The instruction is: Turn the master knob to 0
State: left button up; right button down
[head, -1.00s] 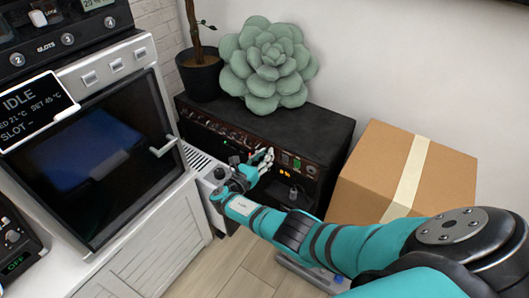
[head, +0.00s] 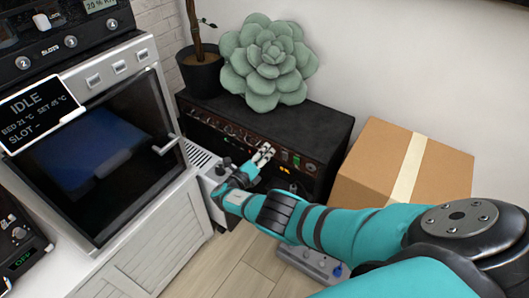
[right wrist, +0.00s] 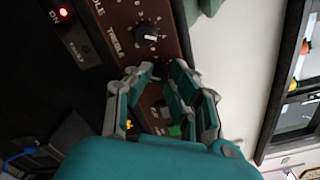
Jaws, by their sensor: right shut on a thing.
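The black amplifier (head: 315,122) stands against the wall, with a brown control panel along its front. In the right wrist view a black knob (right wrist: 148,34) with a white pointer and the word TREBLE beside it shows clear of my fingers. My right gripper (head: 265,153) is at this panel; in the right wrist view its fingers (right wrist: 157,80) are shut around the neighbouring knob, which I take to be the master knob. The fingers cover most of that knob, so its pointer and label cannot be read. My left gripper is not in view.
A cardboard box (head: 380,165) stands right of the amplifier. A plush succulent (head: 268,62) and a potted plant (head: 199,75) sit on top. A cabinet-mounted oven (head: 95,150) is to the left. A grey pedal-like unit (head: 312,264) lies on the floor beneath my arm.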

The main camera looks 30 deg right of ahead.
jog(key=shift+d+n, duration=0.1)
jog(key=shift+n, duration=0.3)
jog(key=c, duration=1.2)
grip_release()
jog(key=v, duration=1.2)
